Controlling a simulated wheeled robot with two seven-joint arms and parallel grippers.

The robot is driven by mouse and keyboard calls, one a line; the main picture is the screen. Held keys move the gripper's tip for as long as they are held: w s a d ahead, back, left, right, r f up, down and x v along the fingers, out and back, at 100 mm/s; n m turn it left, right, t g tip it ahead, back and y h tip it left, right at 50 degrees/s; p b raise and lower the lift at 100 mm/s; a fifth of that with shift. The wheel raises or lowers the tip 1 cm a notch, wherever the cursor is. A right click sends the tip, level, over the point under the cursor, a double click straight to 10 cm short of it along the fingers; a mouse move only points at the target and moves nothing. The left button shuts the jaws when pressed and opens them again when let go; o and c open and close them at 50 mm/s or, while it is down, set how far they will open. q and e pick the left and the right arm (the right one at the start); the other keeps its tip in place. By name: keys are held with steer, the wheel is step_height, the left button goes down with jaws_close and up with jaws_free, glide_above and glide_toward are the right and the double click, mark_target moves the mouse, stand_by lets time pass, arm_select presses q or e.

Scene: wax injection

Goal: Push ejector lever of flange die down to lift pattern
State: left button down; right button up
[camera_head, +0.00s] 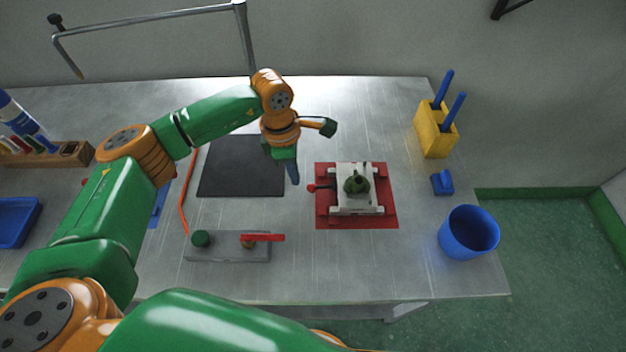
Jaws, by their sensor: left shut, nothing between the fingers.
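The flange die (346,202) is a pale block with a green pattern (356,183) in its middle. It sits on a red mat (390,218) on the metal table. A red-knobbed lever (312,188) sticks out of the die's left side. My left gripper (294,178) is shut and empty, pointing down above the table, just left of the die and near the lever knob. I cannot tell whether it touches the lever. My right gripper is not in view.
A dark square mat (240,170) lies left of the die. A grey block with a red handle (228,247) is in front. A yellow holder (436,132), a small blue block (442,183) and a blue cup (468,232) stand at right. A blue tray (15,222) is at far left.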

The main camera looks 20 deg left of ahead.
arm_select(q)
step_height(320, 180, up, 6)
steer(key=b, duration=0.1)
steer(key=shift+s+a, duration=0.15)
steer(key=shift+a, duration=0.2)
steer(key=shift+r, duration=0.1)
